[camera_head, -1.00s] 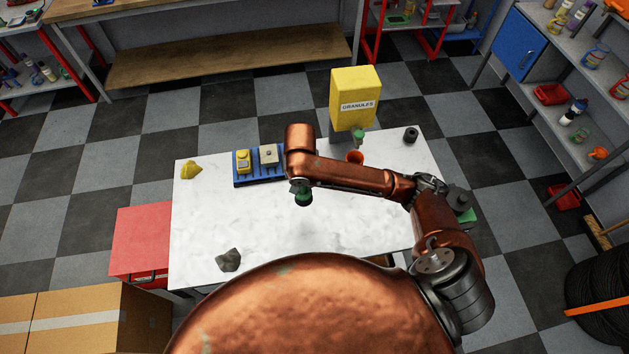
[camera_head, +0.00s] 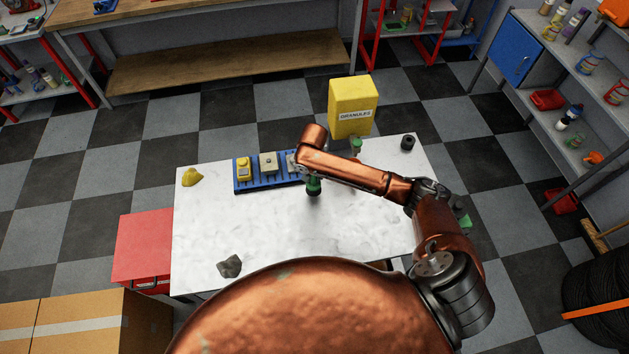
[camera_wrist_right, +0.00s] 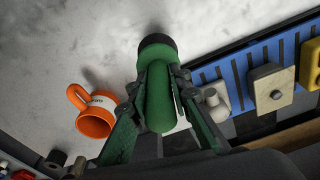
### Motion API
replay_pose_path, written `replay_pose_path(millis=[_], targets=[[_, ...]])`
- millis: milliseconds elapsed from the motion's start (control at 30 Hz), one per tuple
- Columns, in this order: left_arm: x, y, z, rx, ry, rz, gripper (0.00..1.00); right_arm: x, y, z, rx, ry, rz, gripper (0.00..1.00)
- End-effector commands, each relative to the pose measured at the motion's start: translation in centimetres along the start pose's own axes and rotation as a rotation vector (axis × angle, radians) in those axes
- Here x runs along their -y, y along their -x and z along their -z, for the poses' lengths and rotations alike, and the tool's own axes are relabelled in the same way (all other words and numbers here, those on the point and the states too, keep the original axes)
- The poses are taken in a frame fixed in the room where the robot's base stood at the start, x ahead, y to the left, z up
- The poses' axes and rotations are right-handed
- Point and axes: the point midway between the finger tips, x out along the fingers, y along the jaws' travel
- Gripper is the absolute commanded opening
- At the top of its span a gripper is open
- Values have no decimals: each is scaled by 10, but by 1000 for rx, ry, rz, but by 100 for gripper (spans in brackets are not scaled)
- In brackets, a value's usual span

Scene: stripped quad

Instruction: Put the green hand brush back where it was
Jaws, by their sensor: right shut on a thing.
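The green hand brush (camera_wrist_right: 160,103), a green cylinder with a black end, sits between the fingers of my right gripper (camera_wrist_right: 160,74), which is shut on it. In the head view the brush (camera_head: 313,186) hangs below the right wrist, just off the front right end of the blue rack (camera_head: 243,187). Whether its black end touches the white table (camera_head: 240,225) is hard to tell. My left gripper is not in view.
The blue rack holds a yellow block (camera_head: 243,169), a beige block (camera_head: 268,163) and a pale piece (camera_wrist_right: 215,105) near the gripper. A yellow granules dispenser (camera_head: 352,105) stands behind. The table's front middle is clear.

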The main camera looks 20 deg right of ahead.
Motion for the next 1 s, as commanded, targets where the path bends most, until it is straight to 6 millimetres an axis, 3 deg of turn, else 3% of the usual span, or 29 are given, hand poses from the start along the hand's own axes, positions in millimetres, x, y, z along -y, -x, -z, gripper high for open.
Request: replay_pose_path(millis=[167, 400, 767, 800, 1000], targets=[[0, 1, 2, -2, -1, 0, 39, -3, -13, 8, 0, 0, -2, 0], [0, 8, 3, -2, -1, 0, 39, -2, -39, 3, 0, 1, 0, 0], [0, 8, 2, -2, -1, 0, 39, -2, -43, 2, 0, 1, 0, 0], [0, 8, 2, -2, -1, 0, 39, -2, -43, 2, -1, 1, 1, 20], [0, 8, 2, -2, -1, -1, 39, -2, -43, 2, 0, 1, 0, 34]])
